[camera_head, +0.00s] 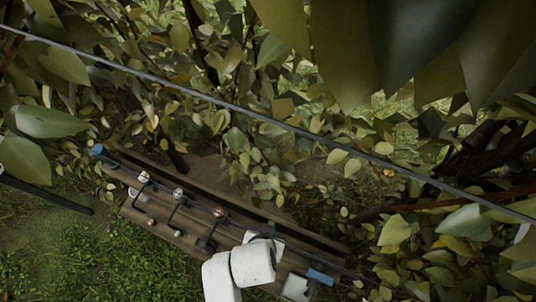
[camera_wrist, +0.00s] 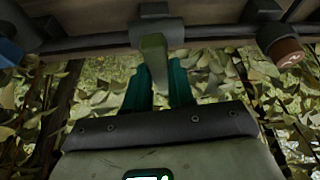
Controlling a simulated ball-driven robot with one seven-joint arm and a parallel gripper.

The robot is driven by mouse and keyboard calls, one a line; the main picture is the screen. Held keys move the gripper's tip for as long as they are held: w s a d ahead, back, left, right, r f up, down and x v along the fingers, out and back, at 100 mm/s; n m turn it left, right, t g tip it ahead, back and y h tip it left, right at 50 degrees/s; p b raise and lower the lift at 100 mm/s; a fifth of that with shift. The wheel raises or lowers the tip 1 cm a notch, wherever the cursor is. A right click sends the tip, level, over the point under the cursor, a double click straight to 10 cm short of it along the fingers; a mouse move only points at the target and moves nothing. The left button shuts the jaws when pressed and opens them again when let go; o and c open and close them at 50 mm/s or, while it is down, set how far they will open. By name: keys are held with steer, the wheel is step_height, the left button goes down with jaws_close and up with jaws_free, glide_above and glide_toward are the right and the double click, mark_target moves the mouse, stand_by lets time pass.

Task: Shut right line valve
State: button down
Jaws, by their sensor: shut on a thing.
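In the wrist view, a grey valve body (camera_wrist: 156,30) sits on a dark pipe, and its olive-grey lever (camera_wrist: 153,46) points toward me. My gripper (camera_wrist: 158,75) has its teal fingers on both sides of the lever and is shut on it. In the head view, my white arm links cover the right part of the pipe line (camera_head: 180,200), and my gripper is hidden there. I cannot tell the lever's exact angle to the pipe.
A wooden board (camera_head: 160,228) carries the pipe, several round fittings and a blue part (camera_head: 320,277) at its right end. A brown round cap (camera_wrist: 287,52) is right of the valve. Leaves and a wire (camera_head: 270,121) cross above.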

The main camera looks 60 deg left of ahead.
steer(key=shift+m, duration=0.9)
steer(key=c, duration=1)
jaws_free()
steer(key=shift+h, duration=0.3)
steer(key=shift+o, duration=0.2)
steer(key=shift+r, duration=0.1)
steer(key=v, duration=1)
steer(key=shift+s+r+b, duration=0.25)
steer(key=shift+b, duration=0.05)
